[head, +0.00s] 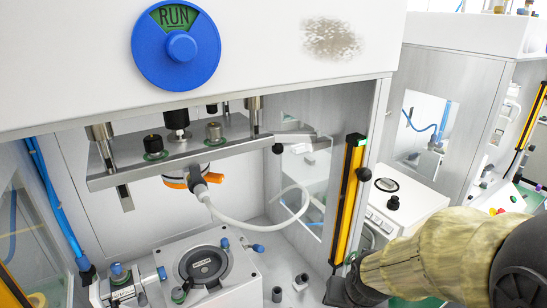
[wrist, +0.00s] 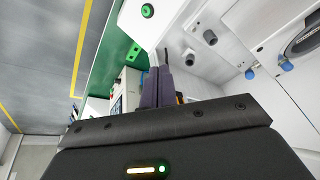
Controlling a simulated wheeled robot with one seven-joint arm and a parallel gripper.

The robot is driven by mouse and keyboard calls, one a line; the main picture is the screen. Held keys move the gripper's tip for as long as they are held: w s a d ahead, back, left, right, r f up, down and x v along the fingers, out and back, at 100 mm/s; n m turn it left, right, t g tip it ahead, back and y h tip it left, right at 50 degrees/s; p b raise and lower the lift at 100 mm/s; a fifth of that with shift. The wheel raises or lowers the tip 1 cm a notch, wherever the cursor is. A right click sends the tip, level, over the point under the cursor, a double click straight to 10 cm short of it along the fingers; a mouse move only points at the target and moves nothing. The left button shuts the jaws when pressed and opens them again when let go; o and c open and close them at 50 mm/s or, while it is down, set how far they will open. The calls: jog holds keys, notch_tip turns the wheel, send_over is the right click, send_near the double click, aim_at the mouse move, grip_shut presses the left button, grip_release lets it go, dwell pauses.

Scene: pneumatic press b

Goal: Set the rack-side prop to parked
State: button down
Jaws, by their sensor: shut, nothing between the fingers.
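I cannot tell for certain which part is the rack-side prop. A grey metal arm (head: 297,134) with a black ball knob (head: 277,148) sits at the right end of the raised press plate (head: 190,150). A second black knob (head: 363,174) shows by the yellow-and-black post at the opening's right edge. My gripper (head: 343,290) is low at the right, beside the foot of that post, and partly cut off by the frame. In the wrist view its two dark fingers (wrist: 158,82) are together and empty, with a white machine surface beyond.
A blue dial (head: 176,46) with a green RUN window is on the press front. Below the plate are a white fixture (head: 240,262) and a pale hose (head: 260,213). The yellow post (head: 347,200) borders the opening. Small grey pegs (head: 277,294) stand near my gripper.

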jog(key=w+a+r+m+t+y+b, duration=0.1)
jog(key=w+a+r+m+t, duration=0.45)
jog(key=w+a, duration=0.3)
jog(key=m+t+h+b, duration=0.3)
jog(key=m+t+h, duration=0.35)
jog(key=m, duration=2.45)
send_near(276, 151)
jog(key=s+t+y, duration=0.1)
jog(key=s, duration=0.6)
jog(key=shift+a+f, duration=0.3)
jog(key=shift+f, duration=0.1)
jog(key=shift+r, duration=0.1)
jog(key=p+x, duration=0.2)
jog(key=x, duration=0.2)
jog(key=p+x, duration=0.3)
jog(key=x, duration=0.1)
jog(key=p+x, duration=0.2)
jog(key=x, duration=0.2)
jog(key=shift+w+r, duration=0.25)
jog(key=shift+w, duration=0.05)
jog(key=shift+w+d+f+p, duration=0.15)
jog(key=shift+w+p, duration=0.3)
jog(key=shift+w, duration=0.15)
